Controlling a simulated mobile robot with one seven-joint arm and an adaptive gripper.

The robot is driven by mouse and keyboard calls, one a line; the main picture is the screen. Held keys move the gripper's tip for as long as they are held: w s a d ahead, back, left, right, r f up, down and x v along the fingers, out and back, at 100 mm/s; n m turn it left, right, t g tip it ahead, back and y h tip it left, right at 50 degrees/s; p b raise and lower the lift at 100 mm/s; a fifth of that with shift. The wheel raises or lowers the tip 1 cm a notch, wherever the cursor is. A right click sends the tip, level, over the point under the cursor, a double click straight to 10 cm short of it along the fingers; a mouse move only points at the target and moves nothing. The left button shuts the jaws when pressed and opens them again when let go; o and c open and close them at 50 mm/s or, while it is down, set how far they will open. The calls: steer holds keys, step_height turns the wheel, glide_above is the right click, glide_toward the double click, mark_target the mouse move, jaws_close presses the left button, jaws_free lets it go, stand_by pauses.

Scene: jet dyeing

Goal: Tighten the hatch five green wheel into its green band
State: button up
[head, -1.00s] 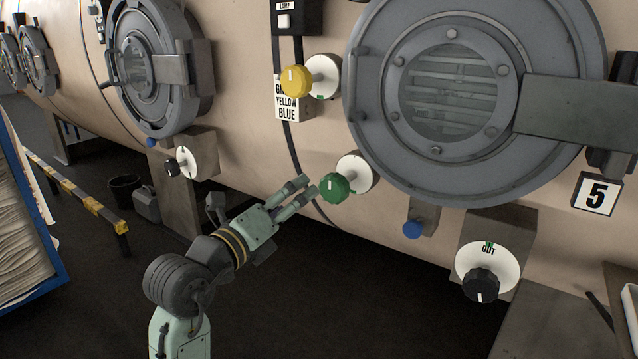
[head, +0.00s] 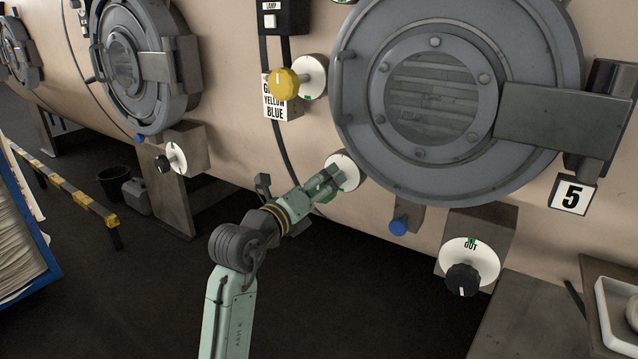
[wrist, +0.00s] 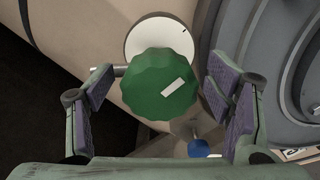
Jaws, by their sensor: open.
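The green wheel (wrist: 160,88) is a scalloped knob with a white pointer mark, in front of a white round dial plate (wrist: 160,38) in the wrist view. Its mark slants toward the upper right. In the head view the green wheel (head: 327,196) is mostly hidden behind my gripper (head: 328,182), and its dial plate (head: 343,168) shows behind. My gripper (wrist: 168,100) is open, with one finger on each side of the wheel and gaps between pads and wheel. No green band is visible on this plate; the wheel hides part of it. Hatch 5 (head: 435,95) is at the upper right.
A yellow wheel (head: 284,84) is above the green one. A blue knob (head: 398,227) and a black OUT knob (head: 462,279) are to the lower right. Dark floor (head: 130,290) is open at the lower left.

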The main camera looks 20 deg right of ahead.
steer(key=shift+c, duration=0.5)
steer(key=c, duration=1.1)
